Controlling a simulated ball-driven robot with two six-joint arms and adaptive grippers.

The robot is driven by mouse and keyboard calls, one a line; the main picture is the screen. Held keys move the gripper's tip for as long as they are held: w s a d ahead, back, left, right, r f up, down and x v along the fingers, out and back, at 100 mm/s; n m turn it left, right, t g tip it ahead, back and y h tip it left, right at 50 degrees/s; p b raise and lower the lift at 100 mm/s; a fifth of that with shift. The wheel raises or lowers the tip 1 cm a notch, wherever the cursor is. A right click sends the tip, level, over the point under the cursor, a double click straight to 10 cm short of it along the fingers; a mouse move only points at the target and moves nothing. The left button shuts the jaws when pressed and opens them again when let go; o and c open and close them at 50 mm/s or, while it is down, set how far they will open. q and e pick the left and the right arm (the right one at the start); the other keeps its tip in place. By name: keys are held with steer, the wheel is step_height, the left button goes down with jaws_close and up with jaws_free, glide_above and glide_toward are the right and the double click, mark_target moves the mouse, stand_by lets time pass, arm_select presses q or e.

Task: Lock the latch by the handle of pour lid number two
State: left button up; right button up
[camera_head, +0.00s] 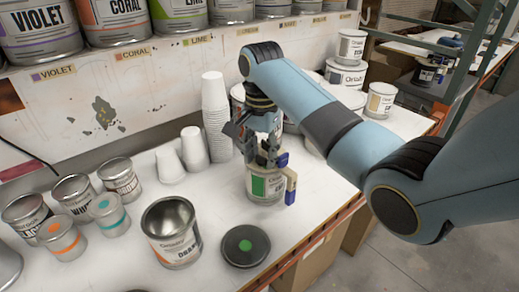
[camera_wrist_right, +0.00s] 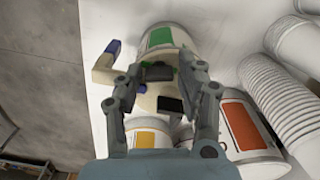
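A paint can with a green label (camera_head: 268,187) stands near the right side of the table; its label (camera_wrist_right: 160,38) also shows in the right wrist view. A pour lid with a cream and blue handle (camera_head: 290,188) is on it, the handle facing right; in the wrist view the handle (camera_wrist_right: 103,68) points left. My right gripper (camera_head: 262,155) is down over the lid. In the wrist view its fingertips (camera_wrist_right: 163,75) stand apart with dark pieces between them, and I cannot tell whether they grip the latch. My left gripper is not in view.
An open metal can (camera_head: 172,250) and a dark round lid with a green dot (camera_head: 245,246) are in front. Stacked white cups (camera_head: 216,110) stand left of the gripper. Several small cans are at left, and other cans stand behind my right arm. The table's right edge is close.

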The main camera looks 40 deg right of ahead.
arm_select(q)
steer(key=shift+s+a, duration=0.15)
arm_select(e)
steer(key=shift+c, duration=0.3)
jaws_close()
steer(key=shift+m, duration=0.9)
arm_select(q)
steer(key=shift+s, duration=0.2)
arm_select(e)
steer(key=shift+o, duration=0.3)
jaws_free()
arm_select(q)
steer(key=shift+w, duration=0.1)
